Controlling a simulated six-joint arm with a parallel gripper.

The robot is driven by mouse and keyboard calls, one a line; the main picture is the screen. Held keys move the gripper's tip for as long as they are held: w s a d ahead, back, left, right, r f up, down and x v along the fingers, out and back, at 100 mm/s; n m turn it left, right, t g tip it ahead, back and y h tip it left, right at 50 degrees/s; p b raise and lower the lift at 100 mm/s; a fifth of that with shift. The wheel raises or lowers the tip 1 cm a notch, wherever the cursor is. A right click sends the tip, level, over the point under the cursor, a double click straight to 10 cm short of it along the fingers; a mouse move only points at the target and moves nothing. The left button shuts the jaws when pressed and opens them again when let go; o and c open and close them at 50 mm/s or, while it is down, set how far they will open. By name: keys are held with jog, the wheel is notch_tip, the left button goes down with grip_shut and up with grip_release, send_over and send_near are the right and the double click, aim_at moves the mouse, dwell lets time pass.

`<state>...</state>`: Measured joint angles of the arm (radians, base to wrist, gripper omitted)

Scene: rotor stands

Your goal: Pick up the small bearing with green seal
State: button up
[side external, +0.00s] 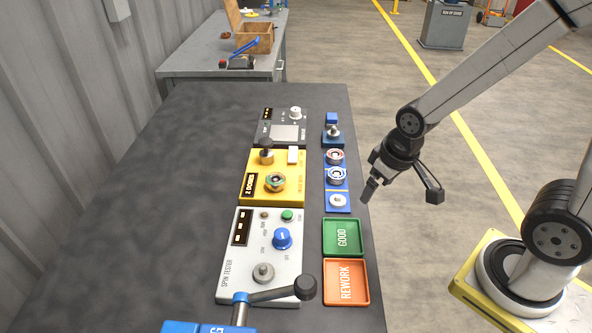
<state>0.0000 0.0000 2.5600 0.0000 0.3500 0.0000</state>
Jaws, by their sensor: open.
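My gripper (402,191) is open and empty, in the air just right of the bench's right edge. Several ring-shaped parts sit in a column on blue pads to its left: an upper bearing (335,156), a middle bearing (337,175) and a paler, smaller ring (338,200) nearest the trays. Another round part with a greenish tint (275,182) sits on the yellow unit (252,196). The parts are too small in view to tell for sure which one has a green seal. My gripper touches none of them.
A green GOOD tray (358,252) and an orange REWORK tray (362,298) stand below the pads. The white spin tester (228,262), with a dark-handled lever (285,294), and a grey unit (262,128) are left. The bench's left side (150,210) is clear.

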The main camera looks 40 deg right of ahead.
jog(key=n+g, duration=0.3)
jog(key=n, duration=1.3)
send_over(275, 180)
jog(key=shift+w+f, duration=0.1)
jog(key=shift+f, duration=2.4)
jog(key=shift+f, duration=0.1)
jog(key=shift+d+f, duration=0.1)
jog(key=shift+f, duration=2.4)
